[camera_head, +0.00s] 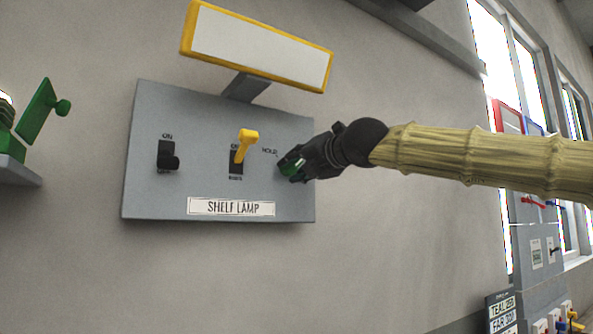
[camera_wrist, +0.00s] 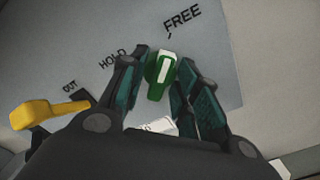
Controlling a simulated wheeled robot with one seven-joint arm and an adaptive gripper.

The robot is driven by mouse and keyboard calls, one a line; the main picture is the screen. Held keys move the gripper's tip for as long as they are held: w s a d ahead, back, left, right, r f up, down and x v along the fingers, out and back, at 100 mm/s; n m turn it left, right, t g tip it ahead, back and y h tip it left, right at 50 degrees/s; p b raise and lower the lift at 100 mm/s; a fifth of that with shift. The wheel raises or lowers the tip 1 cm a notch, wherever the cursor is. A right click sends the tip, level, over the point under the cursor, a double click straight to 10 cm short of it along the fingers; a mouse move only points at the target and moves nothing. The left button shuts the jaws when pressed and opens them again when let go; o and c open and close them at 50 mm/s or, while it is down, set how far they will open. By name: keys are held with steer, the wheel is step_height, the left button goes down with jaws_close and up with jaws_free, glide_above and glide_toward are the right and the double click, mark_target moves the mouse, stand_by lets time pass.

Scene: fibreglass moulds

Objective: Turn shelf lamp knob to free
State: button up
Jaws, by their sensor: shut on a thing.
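The grey shelf lamp panel (camera_head: 150,200) is on the wall, with a "SHELF LAMP" label (camera_head: 231,207). The green knob (camera_head: 290,167) is at its right side, partly covered by my gripper (camera_head: 297,163). In the wrist view the knob (camera_wrist: 155,88) sits between the fingers of my gripper (camera_wrist: 158,80), which is shut on it. The knob's white mark (camera_wrist: 166,62) points up toward the tick below "FREE" (camera_wrist: 182,18). The "HOLD" marking (camera_wrist: 112,57) lies to the left.
A yellow lever switch (camera_head: 246,143) stands out left of the knob, and close to my gripper's left in the wrist view (camera_wrist: 45,112). A black switch (camera_head: 169,161) is farther left. A yellow-framed blank sign (camera_head: 260,46) is above. Bare wall lies below.

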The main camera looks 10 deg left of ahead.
stand_by(0.4)
steer(key=o, duration=0.6)
steer(key=shift+w, duration=0.1)
steer(key=shift+d, duration=0.1)
steer(key=v, duration=1.2)
